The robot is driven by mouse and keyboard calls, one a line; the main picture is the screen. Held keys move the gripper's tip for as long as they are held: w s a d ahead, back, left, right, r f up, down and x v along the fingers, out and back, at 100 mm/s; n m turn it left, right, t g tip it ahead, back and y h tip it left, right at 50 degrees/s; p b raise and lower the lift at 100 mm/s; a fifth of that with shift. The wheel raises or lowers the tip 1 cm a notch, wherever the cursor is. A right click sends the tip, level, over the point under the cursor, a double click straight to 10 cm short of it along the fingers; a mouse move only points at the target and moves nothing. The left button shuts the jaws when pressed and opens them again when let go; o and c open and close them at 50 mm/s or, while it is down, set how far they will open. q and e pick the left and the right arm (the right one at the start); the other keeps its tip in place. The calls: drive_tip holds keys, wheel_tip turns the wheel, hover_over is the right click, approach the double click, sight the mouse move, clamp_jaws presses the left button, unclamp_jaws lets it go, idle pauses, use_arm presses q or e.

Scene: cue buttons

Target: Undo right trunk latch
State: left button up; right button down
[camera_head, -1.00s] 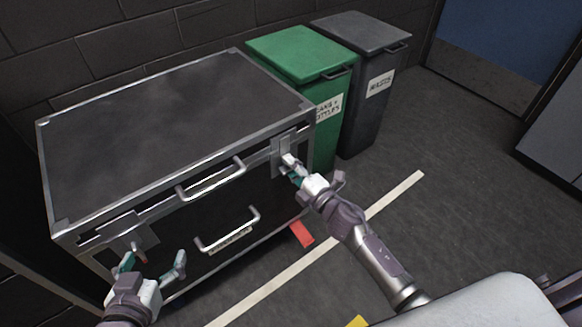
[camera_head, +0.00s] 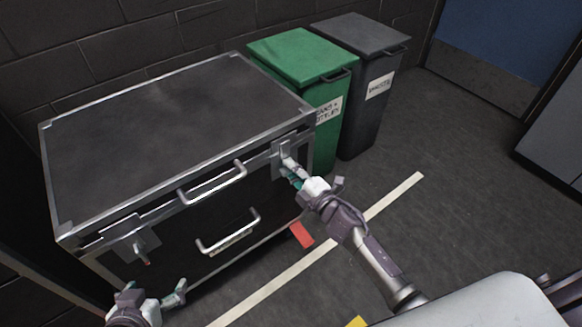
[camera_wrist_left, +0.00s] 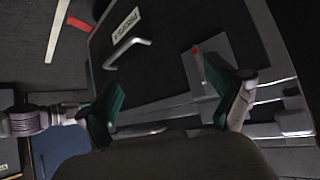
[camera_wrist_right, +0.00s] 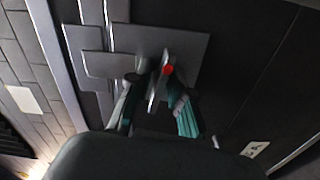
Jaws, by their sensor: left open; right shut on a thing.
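The black trunk (camera_head: 170,125) with metal edges stands by the wall with its lid down. Its right latch (camera_head: 281,150) is a grey plate with a lever at the front right corner. My right gripper (camera_head: 291,172) is shut on the lever of the right latch. In the right wrist view, the latch plate (camera_wrist_right: 188,48) and a red-tipped lever (camera_wrist_right: 168,69) sit between the fingers. The left latch (camera_head: 150,239) is on the front left, its lever pointing down. My left gripper (camera_head: 154,292) is open and empty, below and apart from the left latch.
Two metal handles (camera_head: 212,185) (camera_head: 230,232) are on the trunk's front. A green bin (camera_head: 300,55) and a grey bin (camera_head: 375,90) stand right of the trunk. The floor is clear to the right, with a pale line (camera_head: 395,195) and a red mark (camera_head: 301,235).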

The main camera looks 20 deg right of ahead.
drive_tip(key=m+p, duration=0.2)
drive_tip(key=m, duration=0.1)
drive_tip(key=shift+r+m, duration=0.1)
drive_tip(key=shift+m, duration=0.3)
drive_tip(key=shift+m+p, duration=0.35)
drive_tip(key=shift+m, duration=0.05)
use_arm(q)
drive_tip(key=s+a+f+g+y+p, duration=0.1)
drive_tip(key=s+a+g+p, duration=0.15)
drive_tip(key=s+g, duration=0.55)
use_arm(e)
drive_tip(key=m+b, duration=0.1)
drive_tip(key=m, duration=0.1)
drive_tip(key=shift+m, duration=0.4)
drive_tip(key=m+p, duration=0.2)
drive_tip(key=m, duration=0.4)
use_arm(q)
wheel_tip(320, 180, down, 13)
drive_tip(key=t+p, duration=0.1)
drive_tip(key=shift+s, duration=0.15)
use_arm(e)
drive_tip(key=shift+m, duration=1.4)
drive_tip(key=c, duration=1.3)
unclamp_jaws()
use_arm(q)
drive_tip(key=shift+a+f, duration=0.1)
